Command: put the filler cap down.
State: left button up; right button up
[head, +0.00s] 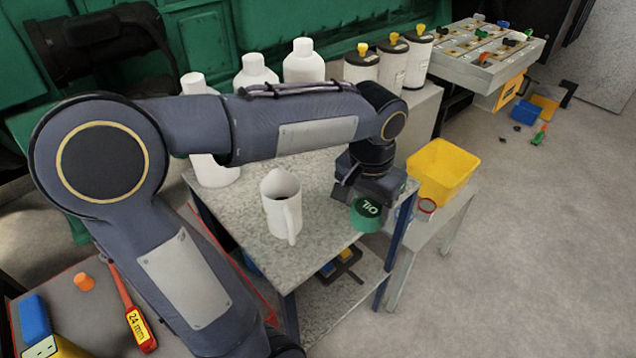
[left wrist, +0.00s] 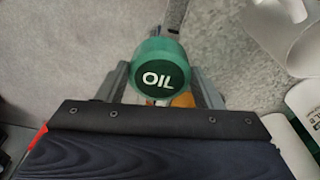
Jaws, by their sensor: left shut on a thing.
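The filler cap (head: 367,213) is round and green, with a dark top marked OIL in white. My left gripper (head: 362,190) is shut on it and holds it near the right front edge of the grey speckled table (head: 325,225). I cannot tell whether the cap touches the table. In the left wrist view the cap (left wrist: 160,75) sits between the two fingertips, its OIL face toward the camera. My right gripper is not in view.
A white jug (head: 281,205) stands on the table left of the cap. White bottles (head: 303,62) stand behind my arm. A yellow bin (head: 441,172) and a small red-rimmed tin (head: 426,208) are on a lower stand at right. Bare tabletop lies around the jug.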

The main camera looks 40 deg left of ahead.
pick_arm(q)
jog(key=shift+a+f, duration=0.1)
jog(key=shift+f, duration=0.05)
jog(key=shift+w+a, duration=0.15)
jog(key=shift+a, duration=0.2)
jog(key=w+a+f, duration=0.4)
jog(key=w+a, duration=0.1)
jog(key=a, duration=0.2)
send_over(343, 207)
jog(key=s, duration=0.1)
jog(key=f, duration=0.2)
jog(key=d+f, duration=0.1)
jog(key=f, duration=0.1)
jog(key=shift+s+f, duration=0.1)
jog(key=shift+f, duration=0.05)
jog(key=shift+a+f, duration=0.15)
jog(key=shift+a, duration=0.05)
jog(key=f, duration=0.3)
jog(key=shift+w+a+f, duration=0.15)
jog(key=shift+w+a, duration=0.1)
jog(key=shift+a, duration=0.05)
jog(key=shift+f, duration=0.35)
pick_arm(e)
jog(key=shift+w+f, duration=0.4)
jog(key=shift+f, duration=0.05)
pick_arm(q)
jog(key=shift+f, duration=0.1)
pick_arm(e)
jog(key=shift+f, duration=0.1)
